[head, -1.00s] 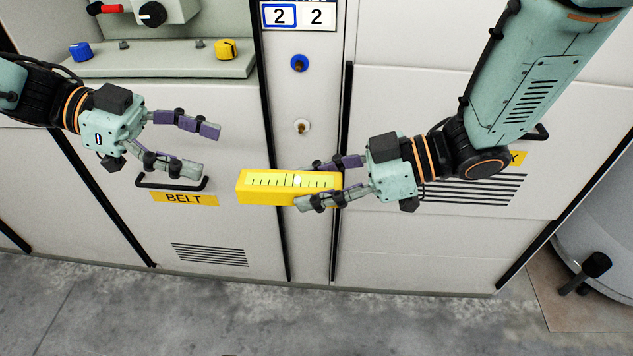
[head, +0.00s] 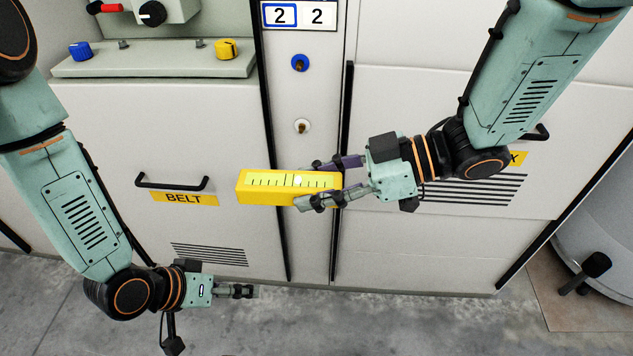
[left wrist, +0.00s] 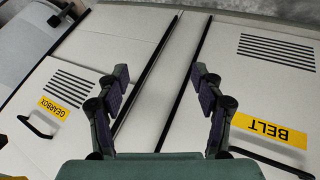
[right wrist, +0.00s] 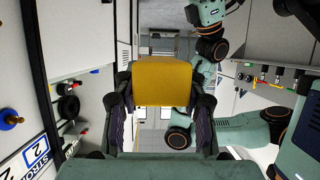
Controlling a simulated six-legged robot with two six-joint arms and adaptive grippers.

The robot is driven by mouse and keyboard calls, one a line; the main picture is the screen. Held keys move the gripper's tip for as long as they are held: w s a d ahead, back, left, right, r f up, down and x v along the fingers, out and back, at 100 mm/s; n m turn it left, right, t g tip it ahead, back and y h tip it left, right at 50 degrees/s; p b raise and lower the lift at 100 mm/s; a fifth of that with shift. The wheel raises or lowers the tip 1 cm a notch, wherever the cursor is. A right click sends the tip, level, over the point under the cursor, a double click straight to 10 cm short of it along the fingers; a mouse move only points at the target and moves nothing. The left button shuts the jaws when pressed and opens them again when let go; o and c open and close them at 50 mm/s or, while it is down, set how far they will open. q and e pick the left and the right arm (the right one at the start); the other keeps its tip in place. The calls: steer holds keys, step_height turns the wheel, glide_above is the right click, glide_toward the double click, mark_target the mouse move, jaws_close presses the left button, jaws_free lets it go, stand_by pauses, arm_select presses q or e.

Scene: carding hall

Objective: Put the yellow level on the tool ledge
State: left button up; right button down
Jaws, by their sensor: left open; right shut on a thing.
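The yellow level (head: 285,187), with a pale scale face, is held out sideways in front of the machine's cabinet doors. My right gripper (head: 325,180) is shut on its right end; the left end sticks out free. In the right wrist view, the level (right wrist: 163,84) shows as a yellow block between the fingers. My left gripper (head: 245,291) is low at the left in the head view, apart from the level. In the left wrist view, its fingers (left wrist: 161,75) are spread and empty. A grey-green ledge (head: 155,68) juts out at upper left; I cannot tell whether it is the tool ledge.
A blue knob (head: 80,51) and a yellow knob (head: 227,49) stand on that ledge. Below it are a door handle (head: 172,183) and a BELT label (head: 184,198). A grey drum (head: 605,215) stands at far right. Concrete floor (head: 400,325) lies below.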

steer(key=shift+d, duration=0.1)
steer(key=shift+f, duration=0.2)
arm_select(q)
steer(key=s+a+f+n+g+y, duration=0.1)
steer(key=s+a+f+g+y, duration=0.1)
steer(key=s, duration=0.7)
steer(key=s+a+f+n+g+y, duration=0.1)
steer(key=s+a+f+g+y, duration=0.1)
steer(key=s, duration=0.6)
steer(key=shift+s+a+f+g+y, duration=0.35)
steer(key=shift+a+f+y, duration=0.55)
steer(key=shift+a, duration=0.45)
arm_select(e)
steer(key=d+f+m+t+h, duration=0.1)
steer(key=d+f+m+t, duration=0.1)
steer(key=d, duration=0.7)
steer(key=d+f+m+t+h, duration=0.1)
steer(key=d+m+t, duration=0.3)
steer(key=d, duration=0.5)
steer(key=shift+f+m+t, duration=0.4)
steer(key=shift+f+t, duration=0.4)
